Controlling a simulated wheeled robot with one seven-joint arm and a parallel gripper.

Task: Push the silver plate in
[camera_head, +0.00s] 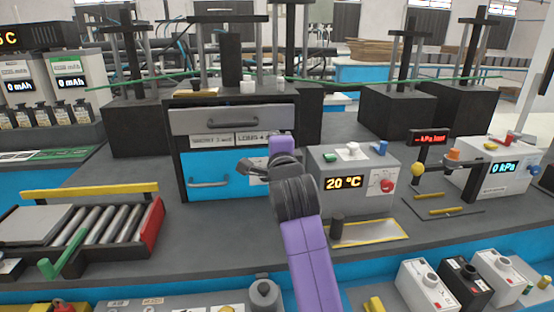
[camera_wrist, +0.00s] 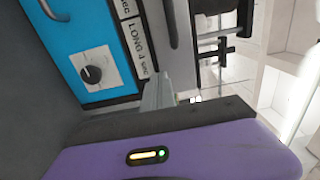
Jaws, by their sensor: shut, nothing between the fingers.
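The silver plate (camera_head: 250,117) is the upper front of the dark press-like machine in the middle of the head view, with a dark handle on it. It stands out a little in front of the machine. Labels reading SHORT 2 sec and LONG 4 sec sit below it, above a blue panel (camera_head: 207,165) with a handle. My gripper (camera_head: 246,166) is shut and empty, in front of the blue panel's right part and lower than the silver plate. In the wrist view its fingers (camera_wrist: 158,95) point toward the labels and the silver plate (camera_wrist: 180,50); whether they touch is unclear.
A control box (camera_head: 352,182) showing 20 °C stands just right of my gripper. A roller tray (camera_head: 155,222) with a pale grey flat plate (camera_head: 35,224) lies at left. Posts and a green cable are above the machine. The grey bench before the blue panel is clear.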

